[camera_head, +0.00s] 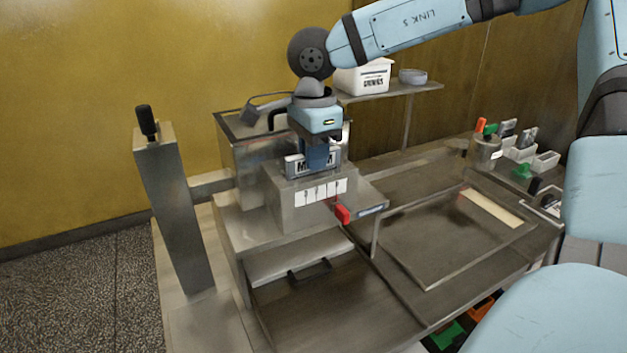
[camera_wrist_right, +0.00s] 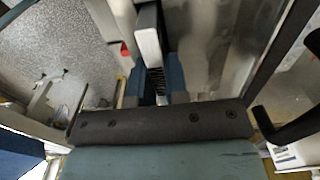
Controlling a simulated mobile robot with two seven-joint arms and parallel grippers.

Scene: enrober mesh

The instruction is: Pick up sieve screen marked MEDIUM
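The sieve screen (camera_head: 296,166) shows as a light plate with dark lettering, standing upright at the top of a steel block in the head view. Only the letters at either end can be read, since my right gripper (camera_head: 319,157) covers the middle; they fit MEDIUM. The gripper points down, with its fingers at the plate. In the right wrist view a pale bar (camera_wrist_right: 148,40) reaches in between the blue fingers (camera_wrist_right: 154,88). I cannot tell whether they press on it. My left gripper is not in view.
The steel block (camera_head: 290,205) carries a white label strip and a red knob (camera_head: 342,214). A steel tank (camera_head: 243,150) stands behind. A white bin (camera_head: 363,78) sits on the shelf at the back. A post with a black handle (camera_head: 146,122) rises at left. A broad steel tray (camera_head: 440,240) lies at right.

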